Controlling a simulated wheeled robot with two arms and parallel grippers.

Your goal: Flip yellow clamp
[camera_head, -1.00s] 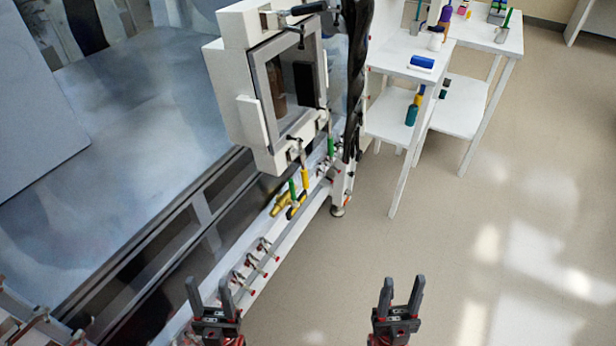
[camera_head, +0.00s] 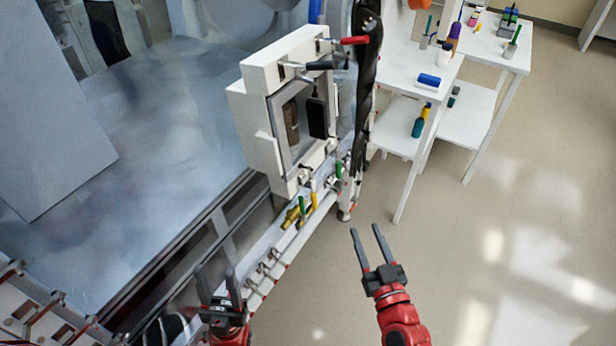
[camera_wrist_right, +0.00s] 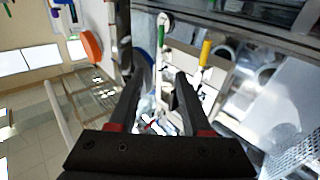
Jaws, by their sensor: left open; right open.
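The yellow clamp shows as a yellow handle (camera_head: 313,202) below the lower edge of the white framed box door (camera_head: 258,125), beside a green handle (camera_head: 302,207). In the right wrist view the yellow handle (camera_wrist_right: 205,53) hangs to the right of a green handle (camera_wrist_right: 161,36). My right gripper (camera_head: 366,232) is open and empty, to the right of and apart from the clamp. It also shows in the right wrist view (camera_wrist_right: 157,80). My left gripper (camera_head: 216,275) is open and empty, lower left of the clamp, in front of the white rail.
A red-handled clamp (camera_head: 353,40) and a black-handled clamp (camera_head: 326,65) are at the box's top. Black hoses (camera_head: 366,75) hang right of the box. White shelves (camera_head: 400,77) with bottles stand farther right. The floor (camera_head: 480,270) at right is clear.

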